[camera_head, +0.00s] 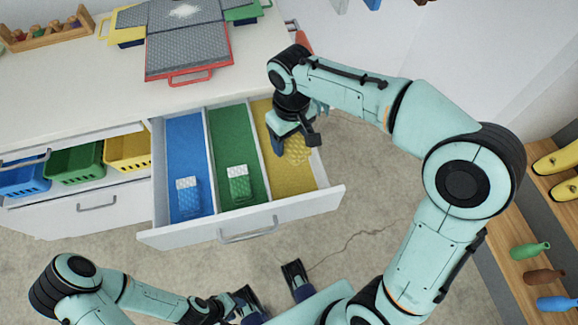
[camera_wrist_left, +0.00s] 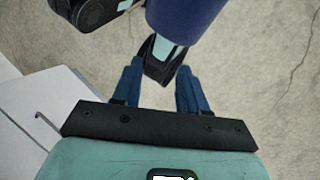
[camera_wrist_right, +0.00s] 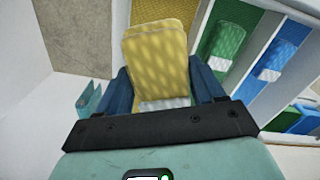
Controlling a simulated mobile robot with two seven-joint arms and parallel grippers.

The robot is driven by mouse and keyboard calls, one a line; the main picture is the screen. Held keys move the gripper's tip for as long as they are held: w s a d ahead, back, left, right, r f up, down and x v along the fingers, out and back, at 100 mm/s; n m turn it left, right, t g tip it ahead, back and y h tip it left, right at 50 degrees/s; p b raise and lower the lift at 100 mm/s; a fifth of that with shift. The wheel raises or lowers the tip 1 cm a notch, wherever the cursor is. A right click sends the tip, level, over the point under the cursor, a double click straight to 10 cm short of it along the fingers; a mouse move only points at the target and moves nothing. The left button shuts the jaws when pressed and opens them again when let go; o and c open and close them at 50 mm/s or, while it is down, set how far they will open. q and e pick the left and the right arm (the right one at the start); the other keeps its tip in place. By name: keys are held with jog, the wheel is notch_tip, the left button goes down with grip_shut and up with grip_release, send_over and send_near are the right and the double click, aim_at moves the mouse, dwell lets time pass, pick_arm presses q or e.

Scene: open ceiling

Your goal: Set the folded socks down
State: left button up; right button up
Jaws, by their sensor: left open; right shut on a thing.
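The yellow folded socks (camera_head: 298,152) are in my right gripper (camera_head: 294,142), which is shut on them over the yellow compartment (camera_head: 287,190) of the open drawer. In the right wrist view the yellow socks (camera_wrist_right: 157,55) stick out between the blue fingers. Whether they touch the compartment floor I cannot tell. Blue folded socks (camera_head: 188,197) lie in the blue compartment (camera_head: 184,140), and green folded socks (camera_head: 239,184) lie in the green compartment (camera_head: 230,130). My left gripper (camera_wrist_left: 157,88) is open and empty, low in front of the drawer.
The drawer's front panel (camera_head: 290,216) juts into the room. Thin dividers separate its compartments. Blue, green and yellow baskets (camera_head: 75,161) sit in another opening at left. A shelf with bottles (camera_head: 530,250) is at right.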

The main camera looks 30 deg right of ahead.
aim_at(291, 176)
notch_tip(291, 176, down, 16)
jog(key=shift+b, duration=1.25)
jog(key=shift+f, duration=0.2)
jog(key=o, duration=1)
jog(key=shift+r, duration=0.15)
jog(key=shift+r, duration=0.35)
notch_tip(291, 176, up, 12)
jog(key=shift+f+p, duration=0.25)
jog(key=shift+p, duration=0.8)
